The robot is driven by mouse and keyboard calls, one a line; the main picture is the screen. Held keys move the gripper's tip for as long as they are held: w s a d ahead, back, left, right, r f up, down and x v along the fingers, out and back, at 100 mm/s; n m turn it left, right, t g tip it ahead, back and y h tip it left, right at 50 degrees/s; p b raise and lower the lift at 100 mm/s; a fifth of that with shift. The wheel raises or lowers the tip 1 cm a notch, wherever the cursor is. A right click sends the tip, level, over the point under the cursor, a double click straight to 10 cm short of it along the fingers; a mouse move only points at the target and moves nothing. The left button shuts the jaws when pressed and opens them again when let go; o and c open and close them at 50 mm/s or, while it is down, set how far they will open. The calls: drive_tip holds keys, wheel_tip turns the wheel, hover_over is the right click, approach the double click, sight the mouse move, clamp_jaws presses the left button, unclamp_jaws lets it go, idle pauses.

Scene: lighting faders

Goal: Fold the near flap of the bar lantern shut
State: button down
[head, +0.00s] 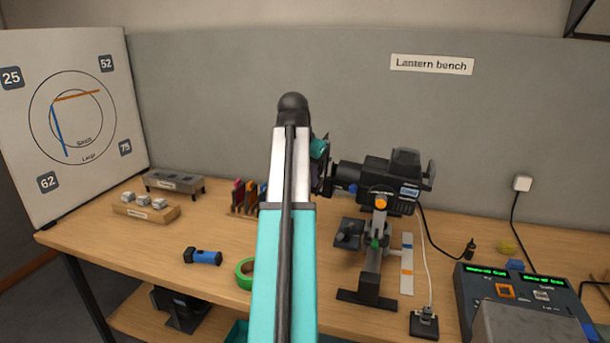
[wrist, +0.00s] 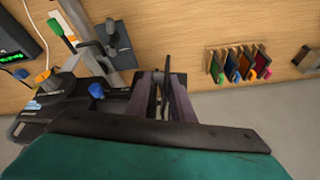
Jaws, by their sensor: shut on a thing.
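The bar lantern (head: 392,172) is a black fixture on a stand in the head view, with a blue label and an orange knob. Its front end points left, partly behind my arm, where dark flap edges (head: 327,180) just show. The fingertips are hidden in the head view. How far the flap is folded is unclear.
The control desk (head: 520,300) stands at the right front. A colour-filter rack (head: 245,198), a blue torch (head: 203,257) and green tape (head: 244,274) lie left of the lantern. The lantern's stand base (head: 366,300) and a cable are near.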

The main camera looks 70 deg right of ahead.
drive_tip(key=shift+s+d+f+n+t+p, duration=0.1)
drive_tip(key=shift+s+n+t+p, duration=0.3)
drive_tip(key=shift+n, duration=0.45)
drive_tip(key=shift+s+d+n+t+p, duration=0.1)
drive_tip(key=shift+s+n+t, duration=0.2)
drive_tip(key=shift+s+n, duration=0.4)
drive_tip(key=shift+w, duration=0.15)
drive_tip(key=c, duration=1.7)
unclamp_jaws()
drive_tip(key=shift+o, duration=0.2)
drive_tip(key=shift+n, duration=0.25)
drive_tip(key=b+v, duration=0.2)
drive_tip(key=v, duration=1.2)
drive_tip(key=shift+b, duration=0.3)
